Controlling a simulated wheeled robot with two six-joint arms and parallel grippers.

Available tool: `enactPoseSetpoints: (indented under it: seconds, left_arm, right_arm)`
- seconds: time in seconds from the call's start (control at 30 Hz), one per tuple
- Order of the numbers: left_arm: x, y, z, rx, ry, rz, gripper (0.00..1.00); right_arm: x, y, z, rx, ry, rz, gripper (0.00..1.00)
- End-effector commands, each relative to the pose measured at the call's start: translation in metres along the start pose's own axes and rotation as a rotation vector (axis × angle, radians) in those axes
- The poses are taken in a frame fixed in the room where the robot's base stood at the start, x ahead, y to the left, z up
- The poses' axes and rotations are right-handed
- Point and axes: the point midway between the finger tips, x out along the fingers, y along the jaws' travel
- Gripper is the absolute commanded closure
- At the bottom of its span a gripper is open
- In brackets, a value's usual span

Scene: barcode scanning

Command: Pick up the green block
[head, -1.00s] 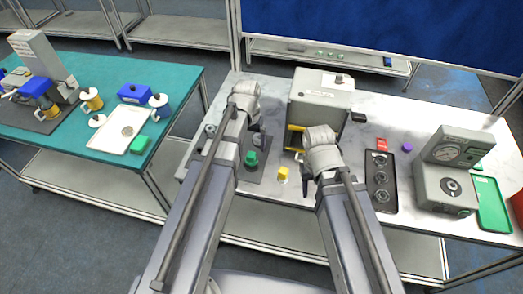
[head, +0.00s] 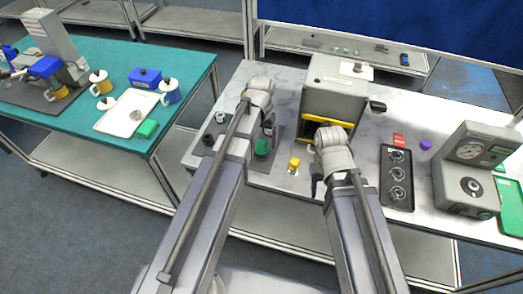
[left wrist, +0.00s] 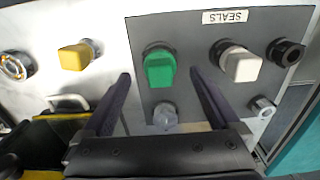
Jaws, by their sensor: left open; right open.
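The green block (left wrist: 160,68) sits on a grey panel in the left wrist view, between my left gripper's fingers (left wrist: 160,78) in the picture. The fingers are spread, with a gap on each side of the block. In the head view the green block (head: 262,148) stands on the marble-topped table, just right of my left forearm. My left gripper is mostly hidden there behind its own arm. My right gripper (head: 316,183) shows only as a small dark part below its wrist, near the table's front; nothing is seen held in it.
A yellow block (left wrist: 76,56) and a white block (left wrist: 240,65) flank the green one. A grey box (head: 335,88) with a yellow-edged opening stands behind. A black tray (head: 397,205) and gauge machine (head: 470,165) are at right. Another green item (head: 147,129) lies on the teal table.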

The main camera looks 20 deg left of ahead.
Motion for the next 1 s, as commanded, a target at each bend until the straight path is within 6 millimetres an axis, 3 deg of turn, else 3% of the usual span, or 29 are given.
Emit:
enactPoseSetpoints:
  seconds: [0.03, 0.13, 0.47, 1.0]
  left_arm:
    - [0.014, 0.0, -0.001, 0.0, 0.0, 0.0, 0.05]
    - [0.024, 0.0, -0.001, 0.0, 0.0, 0.0, 0.05]
    - [0.024, 0.0, -0.001, 0.0, 0.0, 0.0, 0.06]
    - [0.024, 0.0, 0.0, 0.0, 0.0, 0.0, 0.67]
  right_arm:
    - [0.014, -0.001, -0.001, 0.0, 0.0, 0.0, 0.5]
    - [0.023, -0.002, -0.001, 0.001, 0.0, 0.0, 0.5]
    - [0.024, -0.002, -0.001, 0.001, 0.0, 0.0, 0.5]
    - [0.024, -0.002, -0.001, 0.001, 0.0, 0.0, 0.5]
